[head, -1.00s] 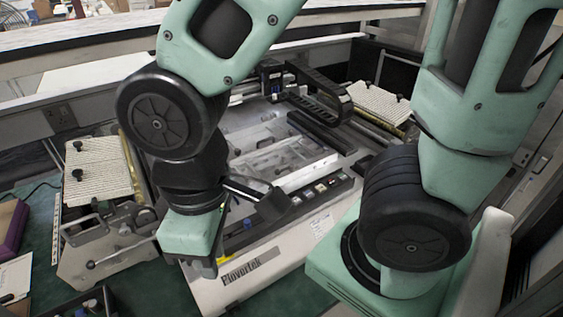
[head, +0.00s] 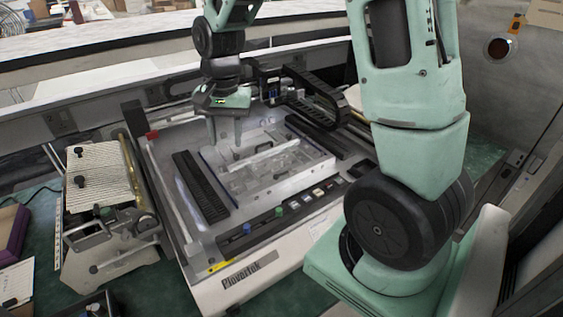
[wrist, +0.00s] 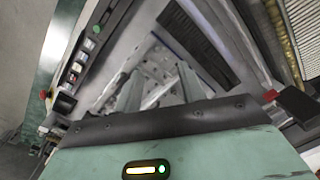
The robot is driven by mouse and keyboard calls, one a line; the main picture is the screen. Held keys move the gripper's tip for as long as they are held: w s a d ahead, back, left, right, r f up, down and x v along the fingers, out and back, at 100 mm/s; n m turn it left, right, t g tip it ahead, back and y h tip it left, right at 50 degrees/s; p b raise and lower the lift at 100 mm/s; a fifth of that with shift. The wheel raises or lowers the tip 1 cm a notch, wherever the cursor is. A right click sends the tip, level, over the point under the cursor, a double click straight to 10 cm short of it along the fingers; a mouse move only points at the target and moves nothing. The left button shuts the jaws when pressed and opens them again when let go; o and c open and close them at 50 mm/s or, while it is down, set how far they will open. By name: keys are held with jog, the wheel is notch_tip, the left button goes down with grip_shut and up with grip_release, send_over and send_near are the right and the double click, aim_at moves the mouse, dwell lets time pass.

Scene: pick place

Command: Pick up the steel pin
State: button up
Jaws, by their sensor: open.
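My gripper (head: 225,146) is in the head view, pointing down over the bed of the Plovertek machine (head: 250,283), towards its back left. Its two pale fingers are apart with nothing seen between them. In the wrist view my gripper (wrist: 160,74) also shows spread fingers, over the grey bed with its small holes and fittings. I cannot make out the steel pin for sure in either view; small metal parts on the bed are too small and blurred to tell apart.
A black ribbed strip (head: 200,187) and a clear raised frame lie on the bed. A black cable chain (head: 318,92) stands at the back right. Buttons, including a blue one (head: 247,229), line the front edge. A ribbed-top device (head: 98,180) stands at left.

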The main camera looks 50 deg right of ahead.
jog(key=w+d+f+m, duration=0.15)
jog(key=d+m, duration=0.45)
jog(key=d, duration=0.8)
jog(key=m+p, duration=0.3)
jog(key=p, duration=0.2)
send_over(282, 160)
jog(key=shift+h, duration=0.4)
notch_tip(282, 160, down, 12)
jog(key=shift+r, duration=0.1)
jog(key=shift+f+p, duration=1.3)
jog(key=shift+f, duration=1.6)
grip_shut()
